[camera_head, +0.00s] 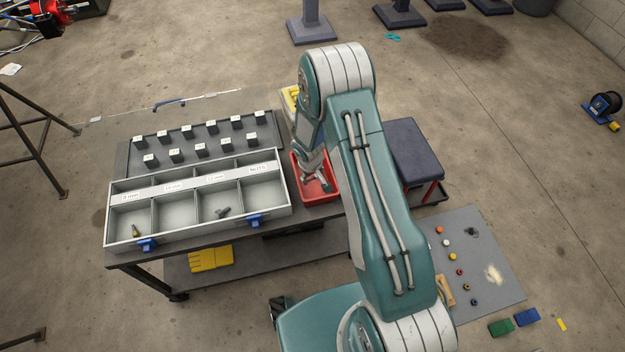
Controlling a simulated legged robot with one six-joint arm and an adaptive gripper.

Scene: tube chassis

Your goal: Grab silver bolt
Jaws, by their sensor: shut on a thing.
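My gripper (318,178) reaches down into the red tray (301,180) at the right end of the workbench. It is shut on a small grey piece, taken to be the silver bolt; the fingers and the small size hide its outline. Another grey bolt-shaped piece (223,212) lies in a compartment of the sorting box (198,238). A small brass-coloured piece (135,231) lies in the box's front left compartment. The other compartments look empty.
Small dark blocks with white labels stand in two rows on a dark board (187,146) behind the box. A blue-topped stool (415,150) stands right of my arm. A grey mat (488,262) with small parts lies on the floor.

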